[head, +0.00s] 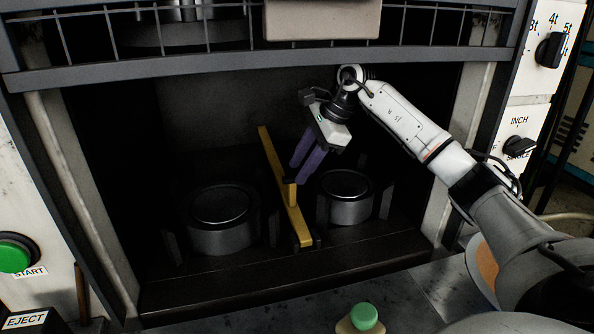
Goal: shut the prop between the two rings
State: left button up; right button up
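The yellow prop (277,165) is a long bar lying at a slant between the two rings on the dark press floor. A short yellow piece (290,189) stands up from it near its middle. The left ring (222,218) is a wide grey metal cylinder; the right ring (347,198) is a smaller one. My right gripper (299,172) has purple fingers pointing down, just right of the bar and above the short piece. Its fingers look apart with nothing between them. Whether a fingertip touches the prop I cannot tell. My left gripper is not in view.
A grey barred guard (250,65) crosses the top of the press opening. Dark upright stops (272,228) stand around the rings. Control panels with a green start button (15,252) and black knobs (549,50) flank the opening. A green knob (364,316) is at the front.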

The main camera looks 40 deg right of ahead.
jog(key=shift+x, duration=1)
jog(key=shift+c, duration=0.3)
